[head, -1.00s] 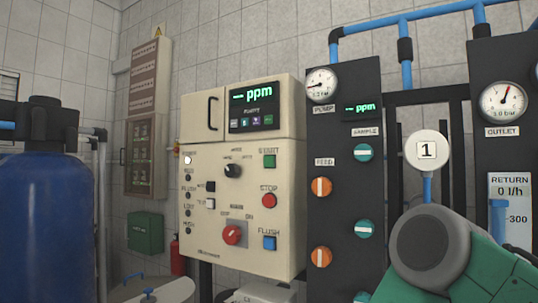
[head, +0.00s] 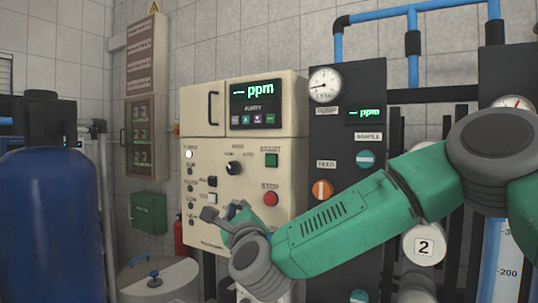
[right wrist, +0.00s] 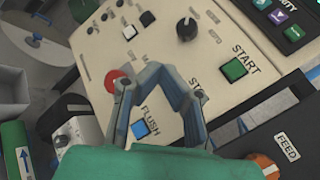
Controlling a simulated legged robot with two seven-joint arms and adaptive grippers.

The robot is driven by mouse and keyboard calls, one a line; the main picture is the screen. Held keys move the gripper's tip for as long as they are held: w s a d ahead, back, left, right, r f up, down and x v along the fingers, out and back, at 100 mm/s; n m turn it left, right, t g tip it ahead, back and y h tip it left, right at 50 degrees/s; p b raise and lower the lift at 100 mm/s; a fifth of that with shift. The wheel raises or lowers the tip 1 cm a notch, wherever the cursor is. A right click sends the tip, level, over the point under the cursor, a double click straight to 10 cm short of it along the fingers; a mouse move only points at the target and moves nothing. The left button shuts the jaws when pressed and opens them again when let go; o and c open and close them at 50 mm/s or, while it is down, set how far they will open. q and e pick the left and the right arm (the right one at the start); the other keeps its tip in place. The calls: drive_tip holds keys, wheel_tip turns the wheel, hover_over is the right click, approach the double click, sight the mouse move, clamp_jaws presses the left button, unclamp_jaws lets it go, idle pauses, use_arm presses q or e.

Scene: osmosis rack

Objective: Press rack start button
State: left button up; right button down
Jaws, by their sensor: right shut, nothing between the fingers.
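The green start button (head: 271,160) is on the right side of the cream control panel (head: 208,160), under its START label, with the red stop button (head: 270,199) below it. In the right wrist view the start button (right wrist: 235,69) is to the right of my fingers and clear of them. My right gripper (head: 239,208) is shut and empty in front of the lower panel, left of and below the stop button. In the right wrist view its fingertips (right wrist: 160,74) meet beside the red knob (right wrist: 117,80); the stop button is hidden there. My left gripper is not in view.
A black selector knob (head: 233,168) and the ppm display (head: 252,103) are on the panel. The blue flush button (right wrist: 140,129) shows between my fingers. A dark valve panel (head: 345,85) with an orange valve (head: 322,190) stands to the right. A blue tank (head: 50,220) stands left.

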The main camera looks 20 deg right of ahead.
sight(270, 160)
wheel_tip(270, 160, up, 10)
drive_tip(key=d+m+t+h+p, duration=0.1)
drive_tip(key=m+h, duration=0.1)
drive_tip(key=m, duration=0.2)
drive_tip(key=shift+w+d+f, duration=0.2)
drive_tip(key=shift+d+f, duration=0.05)
drive_tip(key=shift+d, duration=0.1)
drive_tip(key=shift+w+d+p, duration=1.2)
drive_tip(key=shift+w+d, duration=1.95)
drive_tip(key=shift+d, duration=0.05)
drive_tip(key=shift+w+d+b, duration=0.15)
drive_tip(key=shift+d+b, duration=0.05)
drive_tip(key=shift+b, duration=0.15)
